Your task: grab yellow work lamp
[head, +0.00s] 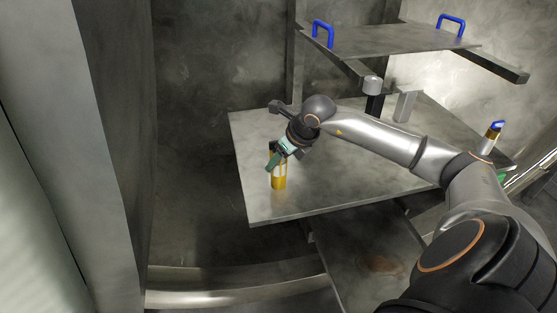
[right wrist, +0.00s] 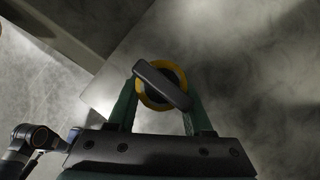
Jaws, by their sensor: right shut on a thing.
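The yellow work lamp (head: 278,180) stands upright near the front left part of the grey metal table, a yellow cylinder with its top partly hidden by my gripper. My right gripper (head: 274,160) reaches it from above and is shut on its upper part. In the right wrist view the lamp (right wrist: 143,94) shows from above as a yellow ring with a dark bar across it. The green fingers of my right gripper (right wrist: 160,108) lie on both sides of it. Whether the lamp's base touches the table is hard to tell. My left gripper is not in view.
The grey table (head: 330,198) is mostly bare around the lamp. A grey block (head: 405,106) stands at the back. A raised shelf with blue handles (head: 390,40) overhangs the rear.

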